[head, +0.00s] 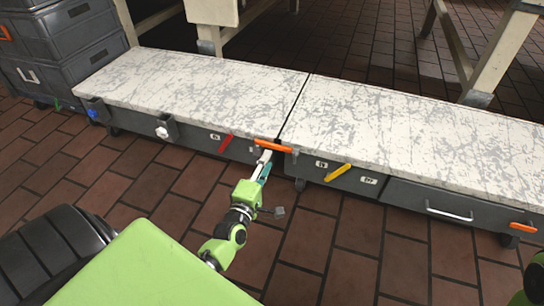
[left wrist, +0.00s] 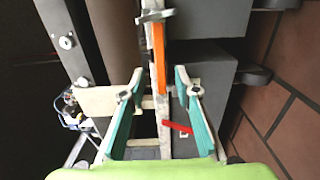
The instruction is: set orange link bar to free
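The orange link bar (head: 273,146) lies across the gap between the two low bench units, along their front edge. My left gripper (head: 264,162) is just below and in front of the bar's left half. In the left wrist view, the bar (left wrist: 158,45) runs up the middle, with its lower end between the lines of the two teal fingers. The left gripper (left wrist: 157,82) is open, with a wide space between its fingers; I cannot tell whether either touches the bar. My right gripper is out of view.
The left bench has a red handle (head: 225,143), a white knob (head: 162,132) and a blue knob (head: 97,113). The right bench has a yellow handle (head: 337,172) and a drawer handle (head: 450,213). Grey crates (head: 65,45) stand at left. The tiled floor in front is clear.

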